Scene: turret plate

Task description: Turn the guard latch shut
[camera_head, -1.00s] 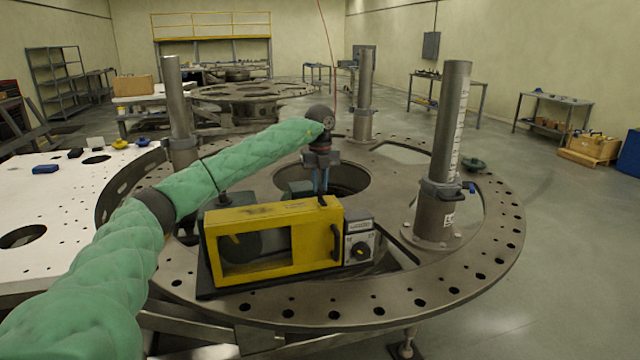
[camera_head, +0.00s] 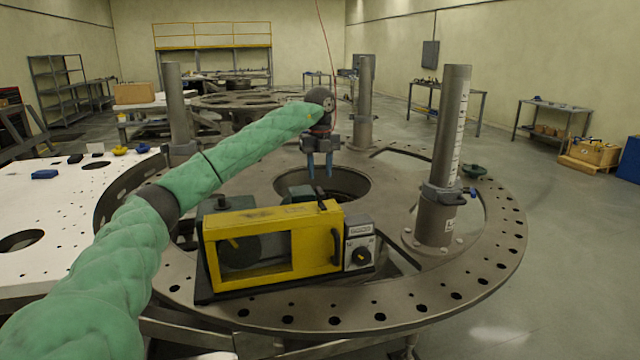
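The yellow guard (camera_head: 250,276) with its window stands closed-looking over a dark machine on the round plate. A small black latch (camera_head: 321,196) sits on the guard's top edge near its right end. It points up and back in the picture; I cannot tell if it is fully turned. My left gripper (camera_head: 320,174) is above and behind the latch, clear of it, fingers pointing down. Its two blue fingertips are apart with nothing between them. My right gripper is not in view.
Tall grey posts (camera_head: 446,150) rise from the round plate (camera_head: 480,270). A white table (camera_head: 60,215) lies to the left.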

